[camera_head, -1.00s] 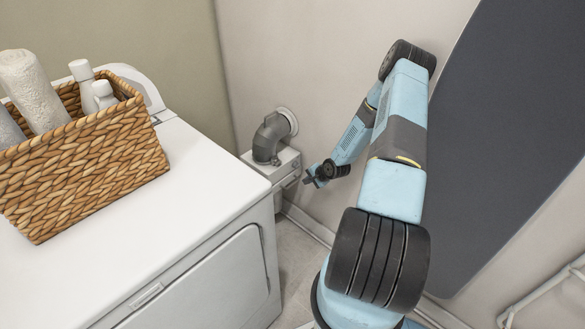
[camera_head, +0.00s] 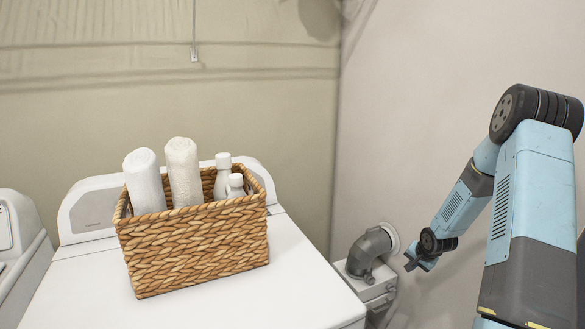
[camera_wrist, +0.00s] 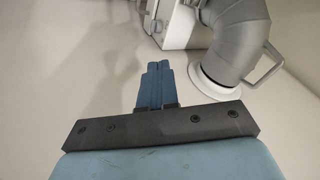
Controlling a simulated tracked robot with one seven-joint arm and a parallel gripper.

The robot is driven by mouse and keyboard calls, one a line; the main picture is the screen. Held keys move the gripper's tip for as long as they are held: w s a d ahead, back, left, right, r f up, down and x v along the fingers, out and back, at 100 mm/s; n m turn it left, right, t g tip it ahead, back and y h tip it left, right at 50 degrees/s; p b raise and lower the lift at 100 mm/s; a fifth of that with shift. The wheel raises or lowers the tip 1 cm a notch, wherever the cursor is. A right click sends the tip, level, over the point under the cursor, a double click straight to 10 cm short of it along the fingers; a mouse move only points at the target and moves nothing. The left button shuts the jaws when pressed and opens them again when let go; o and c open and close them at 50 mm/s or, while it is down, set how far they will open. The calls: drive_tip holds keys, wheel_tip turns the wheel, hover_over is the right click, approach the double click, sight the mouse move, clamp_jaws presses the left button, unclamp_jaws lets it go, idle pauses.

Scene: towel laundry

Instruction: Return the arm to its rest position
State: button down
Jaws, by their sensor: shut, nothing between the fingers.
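My gripper (camera_head: 412,264) is at the end of my blue and grey arm, at the lower right in the head view, close to the grey pipe elbow and apart from the basket. In the wrist view my gripper (camera_wrist: 157,68) shows its two blue fingers pressed together with nothing between them. The arm is bent, with its upper joint high at the right edge and the forearm hanging down to the left.
A wicker basket (camera_head: 200,250) with two rolled white towels (camera_head: 184,172) and white bottles (camera_head: 223,175) stands on a white machine (camera_head: 90,295). A grey pipe elbow (camera_head: 368,250) joins the wall beside a white box (camera_head: 375,288). A second white machine (camera_head: 22,250) is at left.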

drive_tip(key=s+a+r+n+h, duration=0.1)
drive_tip(key=s+a+r, duration=0.25)
drive_tip(key=r, duration=0.65)
drive_tip(key=s+a+r+n+h, duration=0.15)
drive_tip(key=s+r, duration=0.25)
drive_tip(key=r, duration=0.5)
drive_tip(key=s+a+r+n, duration=0.2)
drive_tip(key=s+a+r, duration=0.15)
drive_tip(key=r, duration=0.65)
drive_tip(key=s+a+r+n, duration=0.1)
drive_tip(key=s+a+r, duration=0.2)
drive_tip(key=s, duration=0.6)
drive_tip(key=s+a+r+n+y, duration=0.1)
drive_tip(key=s+a+r, duration=0.3)
drive_tip(key=s, duration=0.5)
drive_tip(key=s+a+r+n+y, duration=0.1)
drive_tip(key=s+a+r+n, duration=0.1)
drive_tip(key=s+r, duration=0.3)
drive_tip(key=s+a, duration=0.1)
drive_tip(key=s, duration=0.3)
drive_tip(key=shift+s+a+r, duration=0.3)
drive_tip(key=shift+a+r, duration=0.05)
drive_tip(key=shift+r, duration=0.05)
